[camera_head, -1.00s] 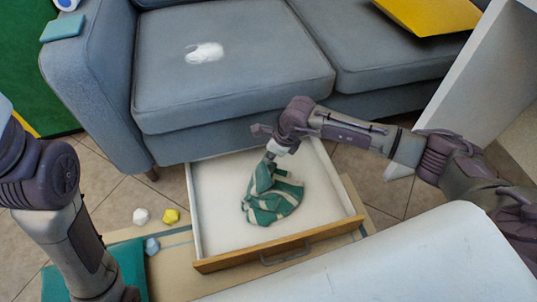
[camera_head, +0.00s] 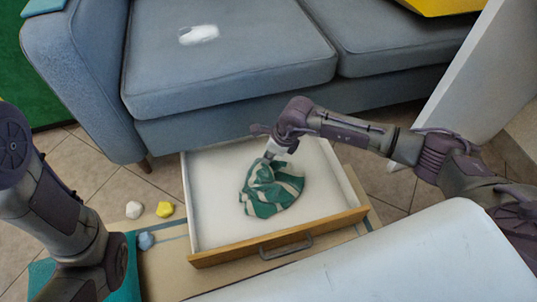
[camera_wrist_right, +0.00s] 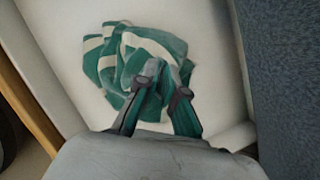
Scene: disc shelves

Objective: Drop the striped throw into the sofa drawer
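The striped throw (camera_head: 272,190), green with cream stripes, lies bunched on the white floor of the open sofa drawer (camera_head: 215,225). My right gripper (camera_head: 268,157) points down into the drawer at the throw's upper end. In the right wrist view its two fingers (camera_wrist_right: 166,72) are close together with a fold of the throw (camera_wrist_right: 120,55) between them. The fingertips are partly hidden by the cloth. My left arm is at the lower left, and its gripper is out of the frame.
The grey sofa (camera_head: 230,60) stands behind the drawer, with a white item (camera_head: 198,35) on its seat. A white surface (camera_head: 400,260) fills the lower right.

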